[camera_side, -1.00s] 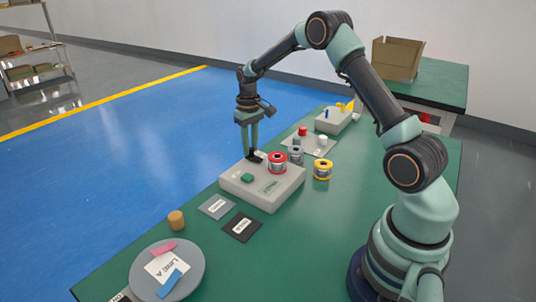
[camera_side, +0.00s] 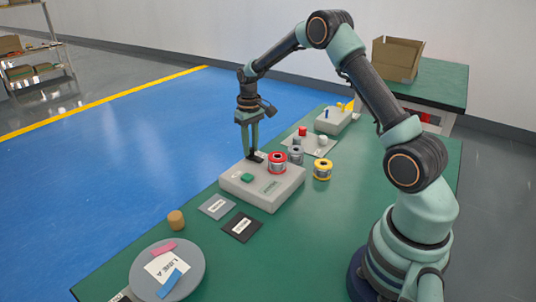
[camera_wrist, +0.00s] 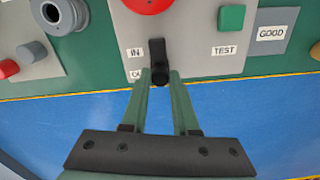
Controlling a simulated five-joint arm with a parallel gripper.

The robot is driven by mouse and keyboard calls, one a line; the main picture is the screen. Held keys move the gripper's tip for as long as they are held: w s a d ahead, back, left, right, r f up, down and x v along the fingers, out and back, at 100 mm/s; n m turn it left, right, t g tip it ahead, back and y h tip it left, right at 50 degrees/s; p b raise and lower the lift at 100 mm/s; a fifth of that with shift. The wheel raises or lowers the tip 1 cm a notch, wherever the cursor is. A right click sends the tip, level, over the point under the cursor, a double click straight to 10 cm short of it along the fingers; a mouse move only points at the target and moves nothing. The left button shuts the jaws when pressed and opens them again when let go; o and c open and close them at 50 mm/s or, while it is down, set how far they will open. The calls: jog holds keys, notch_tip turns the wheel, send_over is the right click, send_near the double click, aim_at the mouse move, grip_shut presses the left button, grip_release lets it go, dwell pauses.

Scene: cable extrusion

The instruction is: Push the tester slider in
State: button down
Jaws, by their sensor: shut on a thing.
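The tester is a light grey box (camera_side: 262,194) on the green bench. Its black slider (camera_wrist: 157,50) shows in the wrist view, with its round knob beside the partly hidden OUT label and its far end beside the IN label (camera_wrist: 134,52). In the side view the slider (camera_side: 256,157) sits at the tester's back left edge. My gripper (camera_wrist: 160,76) points down there and is shut on the slider knob, one finger on each side. The fingers partly hide the knob in the side view (camera_side: 251,153).
Two label mats (camera_side: 217,206) lie in front. A GOOD label (camera_wrist: 271,33) shows in the wrist view.

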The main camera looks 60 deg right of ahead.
aim_at(259, 158)
jog(key=shift+s+r, duration=0.1)
jog(key=shift+s, duration=1.3)
jog(key=c, duration=0.7)
grip_release()
notch_tip(259, 158, up, 12)
jog(key=shift+r, duration=0.1)
